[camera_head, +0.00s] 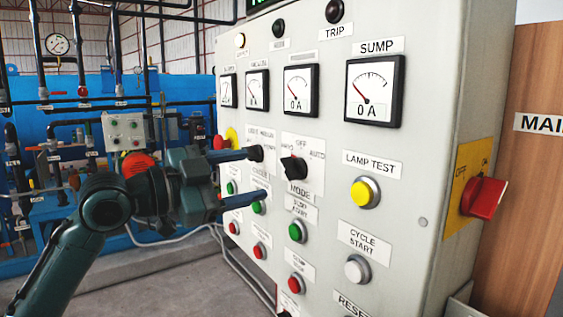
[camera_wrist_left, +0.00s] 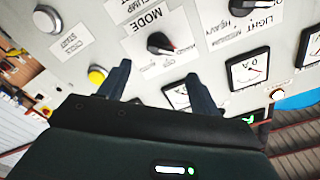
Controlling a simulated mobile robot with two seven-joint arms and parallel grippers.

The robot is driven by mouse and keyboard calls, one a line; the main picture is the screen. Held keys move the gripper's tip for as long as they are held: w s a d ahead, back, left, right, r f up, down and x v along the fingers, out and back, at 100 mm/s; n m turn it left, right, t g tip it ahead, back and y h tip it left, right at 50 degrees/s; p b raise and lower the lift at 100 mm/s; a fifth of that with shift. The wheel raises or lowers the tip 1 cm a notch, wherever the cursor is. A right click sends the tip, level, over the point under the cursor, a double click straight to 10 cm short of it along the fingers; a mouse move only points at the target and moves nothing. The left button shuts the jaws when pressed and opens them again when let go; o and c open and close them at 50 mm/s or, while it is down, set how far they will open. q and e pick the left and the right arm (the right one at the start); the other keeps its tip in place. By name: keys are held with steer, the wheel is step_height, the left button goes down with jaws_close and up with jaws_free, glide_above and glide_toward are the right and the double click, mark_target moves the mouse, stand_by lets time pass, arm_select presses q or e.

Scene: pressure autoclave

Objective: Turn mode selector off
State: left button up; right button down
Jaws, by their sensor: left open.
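The mode selector (camera_head: 294,168) is a black knob on the grey control panel, below a plate marked OFF and AUTO and above the word MODE. Its exact pointing direction is hard to tell. It also shows in the left wrist view (camera_wrist_left: 160,43), just beyond and between the fingertips. My left gripper (camera_head: 264,173) is open and empty, its two fingers one above the other, just left of the selector and apart from it. In the wrist view the fingers (camera_wrist_left: 157,73) spread on either side of the knob's line. My right gripper is not in view.
Another black selector (camera_head: 256,153) sits left of the mode knob, close to my upper finger. Green start buttons (camera_head: 297,231), a yellow lamp test button (camera_head: 364,192) and meters (camera_head: 375,91) surround it. A red rotary switch (camera_head: 484,197) juts from the panel's right side.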

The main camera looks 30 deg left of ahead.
mark_target(285, 168)
arm_select(q)
steer(key=p+x, duration=0.3)
steer(key=x, duration=0.4)
steer(key=shift+r, duration=0.15)
steer(key=shift+w+d, duration=0.1)
steer(key=shift+w, duration=0.15)
steer(key=shift+w+d, duration=0.1)
steer(key=shift+w, duration=0.15)
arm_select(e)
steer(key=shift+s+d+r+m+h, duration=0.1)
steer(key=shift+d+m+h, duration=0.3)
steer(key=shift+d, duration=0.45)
arm_select(q)
steer(key=shift+c, duration=0.3)
steer(key=shift+f, duration=0.2)
steer(key=c, duration=0.9)
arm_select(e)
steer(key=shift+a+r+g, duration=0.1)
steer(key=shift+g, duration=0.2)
